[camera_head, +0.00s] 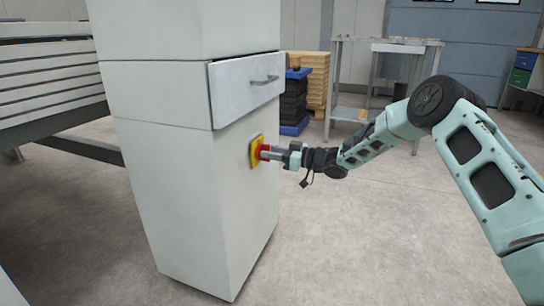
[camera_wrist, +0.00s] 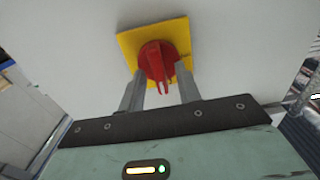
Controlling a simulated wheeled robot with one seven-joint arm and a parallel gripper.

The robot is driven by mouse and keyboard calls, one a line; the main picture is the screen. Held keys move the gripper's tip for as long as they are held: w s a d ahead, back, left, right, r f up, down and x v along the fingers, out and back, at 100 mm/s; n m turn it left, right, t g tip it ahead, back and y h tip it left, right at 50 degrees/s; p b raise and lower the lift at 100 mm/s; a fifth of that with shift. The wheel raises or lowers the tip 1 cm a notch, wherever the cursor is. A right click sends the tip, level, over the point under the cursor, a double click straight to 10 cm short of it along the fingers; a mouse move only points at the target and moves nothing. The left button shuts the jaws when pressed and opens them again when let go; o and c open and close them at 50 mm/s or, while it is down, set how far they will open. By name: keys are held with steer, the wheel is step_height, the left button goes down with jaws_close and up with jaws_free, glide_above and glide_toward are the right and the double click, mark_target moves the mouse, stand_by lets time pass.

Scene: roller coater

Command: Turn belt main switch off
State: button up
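The belt main switch (camera_head: 262,151) is a red rotary knob on a yellow square plate (camera_head: 253,152), fixed to the side of a white cabinet. In the wrist view the red knob (camera_wrist: 158,62) sits on the yellow plate (camera_wrist: 128,44), its handle pointing down in the picture. My gripper (camera_head: 272,152) reaches the switch from the right. In the wrist view my gripper (camera_wrist: 160,88) is open, with one finger on each side of the knob's handle. I cannot tell whether the fingers touch it.
The white cabinet (camera_head: 185,200) has a drawer with a handle (camera_head: 264,80) above the switch. A slatted machine (camera_head: 50,75) stands at the left. Stacked black crates (camera_head: 294,98) and a metal table (camera_head: 350,112) stand behind. The floor at the right is clear.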

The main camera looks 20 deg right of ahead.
jaws_close()
steer(key=shift+n, duration=0.3)
steer(key=shift+s+a+f+n+b, duration=0.15)
steer(key=shift+n+b, duration=0.7)
steer(key=shift+n, duration=2)
steer(key=shift+d+f+n+b, duration=0.1)
steer(key=shift+n+b, duration=0.7)
steer(key=shift+n, duration=2.1)
steer(key=shift+s+a+f+n+b, duration=0.15)
steer(key=shift+n+b, duration=0.7)
steer(key=shift+n, duration=2)
steer(key=shift+w+d, duration=0.1)
